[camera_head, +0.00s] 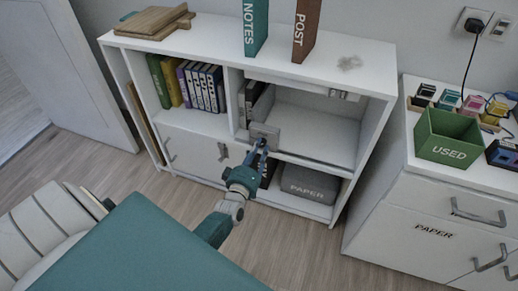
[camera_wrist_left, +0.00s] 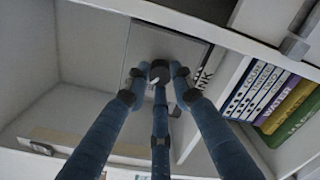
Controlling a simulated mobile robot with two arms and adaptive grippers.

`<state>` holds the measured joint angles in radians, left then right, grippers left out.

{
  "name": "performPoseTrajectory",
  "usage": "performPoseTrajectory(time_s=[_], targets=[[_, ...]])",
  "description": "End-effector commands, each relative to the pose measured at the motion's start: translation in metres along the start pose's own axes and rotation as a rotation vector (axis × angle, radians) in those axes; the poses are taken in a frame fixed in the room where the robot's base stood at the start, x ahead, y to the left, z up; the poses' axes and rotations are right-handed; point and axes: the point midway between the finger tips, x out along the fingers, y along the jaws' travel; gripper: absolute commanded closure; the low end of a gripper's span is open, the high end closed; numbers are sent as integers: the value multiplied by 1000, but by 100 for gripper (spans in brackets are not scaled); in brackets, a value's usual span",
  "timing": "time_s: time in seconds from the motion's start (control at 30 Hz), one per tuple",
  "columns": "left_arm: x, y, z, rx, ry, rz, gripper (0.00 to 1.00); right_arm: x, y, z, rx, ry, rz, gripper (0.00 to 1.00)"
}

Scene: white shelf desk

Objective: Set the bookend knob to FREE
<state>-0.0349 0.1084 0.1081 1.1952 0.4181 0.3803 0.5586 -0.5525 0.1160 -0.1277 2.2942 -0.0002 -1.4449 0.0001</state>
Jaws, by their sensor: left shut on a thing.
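The grey bookend (camera_head: 264,131) stands in the open middle compartment of the white shelf desk, against a few dark books (camera_head: 254,97). In the left wrist view the bookend plate (camera_wrist_left: 150,42) fills the upper middle, with a dark round knob (camera_wrist_left: 159,72) on its face. My left gripper (camera_head: 262,145) reaches up to the bookend. In the wrist view its blue fingers (camera_wrist_left: 160,78) are closed around the knob from several sides. The knob's pointer and any FREE marking cannot be read. My right gripper is not in view.
Coloured books (camera_head: 203,86) stand in the left compartment. NOTES (camera_head: 255,27) and POST (camera_head: 305,30) binders and wooden boards (camera_head: 152,21) are on top. A grey PAPER box (camera_head: 309,184) sits below. The compartment right of the bookend is empty. A green USED bin (camera_head: 448,138) stands at right.

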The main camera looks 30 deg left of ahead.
Motion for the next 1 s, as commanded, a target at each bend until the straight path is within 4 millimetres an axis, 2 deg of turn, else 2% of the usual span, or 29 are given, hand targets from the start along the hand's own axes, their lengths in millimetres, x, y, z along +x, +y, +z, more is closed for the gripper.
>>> performPoseTrajectory(time_s=[0.33,0.5,1.0], targets=[[-2,-3,3,-303,-19,-4,100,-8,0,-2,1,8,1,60],[-2,-2,4,-416,-24,-4,100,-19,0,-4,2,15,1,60],[-2,-1,3,-556,-29,-4,100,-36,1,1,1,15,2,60]])
